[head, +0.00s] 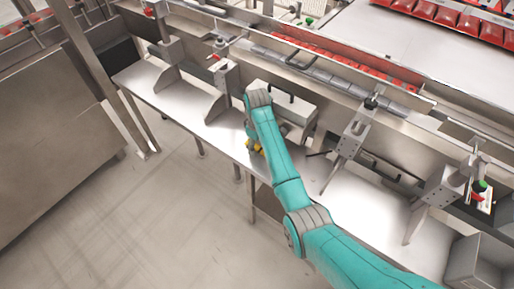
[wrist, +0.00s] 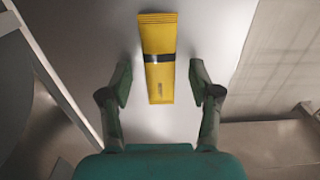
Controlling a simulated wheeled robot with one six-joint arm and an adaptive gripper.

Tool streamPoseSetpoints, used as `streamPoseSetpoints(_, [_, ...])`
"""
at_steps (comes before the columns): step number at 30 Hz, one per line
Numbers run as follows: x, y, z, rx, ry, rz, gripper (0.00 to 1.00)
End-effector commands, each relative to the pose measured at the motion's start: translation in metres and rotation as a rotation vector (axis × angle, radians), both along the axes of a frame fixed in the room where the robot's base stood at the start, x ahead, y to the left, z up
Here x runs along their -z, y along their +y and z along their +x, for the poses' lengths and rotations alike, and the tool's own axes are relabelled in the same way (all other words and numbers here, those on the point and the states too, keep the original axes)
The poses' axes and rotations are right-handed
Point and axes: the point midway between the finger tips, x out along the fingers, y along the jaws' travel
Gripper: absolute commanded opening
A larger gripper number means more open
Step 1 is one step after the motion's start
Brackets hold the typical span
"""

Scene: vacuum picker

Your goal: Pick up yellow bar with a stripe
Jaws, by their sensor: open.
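A yellow bar with a dark stripe (wrist: 158,82) lies flat on a pale metal ledge, in the middle of the wrist view. My gripper (wrist: 160,80) is open, with one finger on each side of the bar's lower part. Gaps show between both fingers and the bar, so nothing is held. In the head view only a small yellow piece of the bar (head: 257,149) shows beside the end of my arm; the arm hides the rest.
The narrow metal ledge (head: 180,98) runs along the machine, with upright brackets (head: 350,135) standing on it. A grey box-shaped housing (head: 283,100) is behind my arm. Open floor (head: 150,215) lies in front. Red packs (head: 340,60) sit behind a rail.

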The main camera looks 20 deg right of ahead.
Motion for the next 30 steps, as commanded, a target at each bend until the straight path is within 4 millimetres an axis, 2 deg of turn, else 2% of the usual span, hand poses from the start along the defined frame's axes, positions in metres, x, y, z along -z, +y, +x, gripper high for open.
streamPoseSetpoints(5, [0.0, 0.0, 0.0, 0.0, -0.001, 0.001, 0.62])
streamPoseSetpoints(8, [0.0, 0.0, 0.0, 0.0, -0.001, 0.001, 0.42])
streamPoseSetpoints(12, [0.0, 0.0, 0.0, 0.0, -0.001, 0.001, 0.07])
streamPoseSetpoints(13, [0.0, 0.0, 0.0, 0.0, -0.001, 0.001, 0.02])
streamPoseSetpoints(23, [-0.001, 0.0, 0.001, 0.0, -0.001, 0.0, 0.0])
streamPoseSetpoints(30, [-0.018, 0.003, 0.009, 0.0, -0.004, 0.0, 0.0])
